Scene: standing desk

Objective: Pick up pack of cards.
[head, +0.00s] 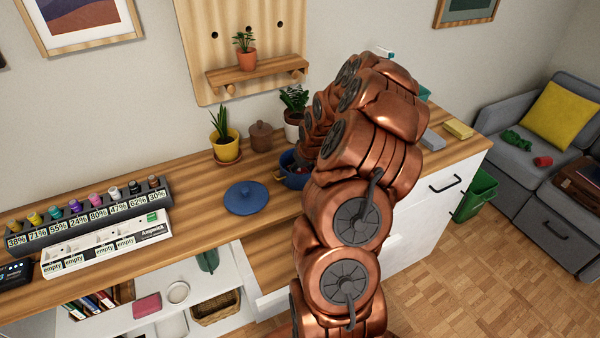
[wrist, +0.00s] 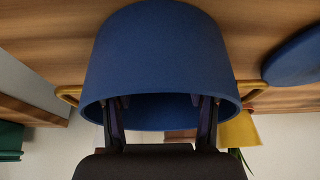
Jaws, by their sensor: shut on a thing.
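In the wrist view a dark blue pot (wrist: 160,50) with yellow handles fills the upper middle. The finger tips of my gripper (wrist: 161,108) reach in past its rim, well spread, and the near wall hides their ends. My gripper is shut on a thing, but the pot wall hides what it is. I see no pack of cards that I can name for sure. In the head view the blue pot (head: 291,178) stands on the wooden desk, partly behind my arm, which also hides the gripper.
A blue lid (head: 246,197) lies on the desk left of the pot. A yellow plant pot (head: 227,150), a brown jar (head: 261,137) and a white plant pot (head: 292,130) stand behind. A battery rack (head: 105,243) is at the left.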

